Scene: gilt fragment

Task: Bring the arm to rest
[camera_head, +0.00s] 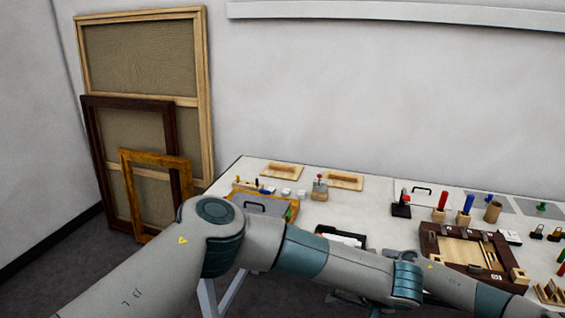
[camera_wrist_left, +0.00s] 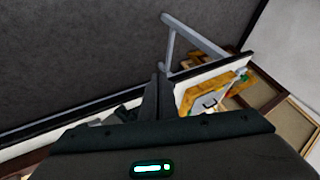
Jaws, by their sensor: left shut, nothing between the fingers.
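My left arm comes in from the lower left of the head view, bends at the elbow and crosses the lower middle in front of the workbench (camera_head: 370,200). I cannot clearly make out its gripper there. In the left wrist view my left gripper (camera_wrist_left: 160,72) shows its dark fingers together and empty, with bare floor beyond the tips. The bench edge and a pale bench leg (camera_wrist_left: 180,45) lie close by in that view. My right gripper is in neither view.
On the bench stand a wooden jig in a dark frame (camera_head: 428,242), a red-handled tool (camera_head: 401,205) and several coloured pegs. A gilt frame piece (camera_wrist_left: 230,82) lies at the bench's left end, partly behind my arm. Large frames (camera_head: 140,55) lean on the wall.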

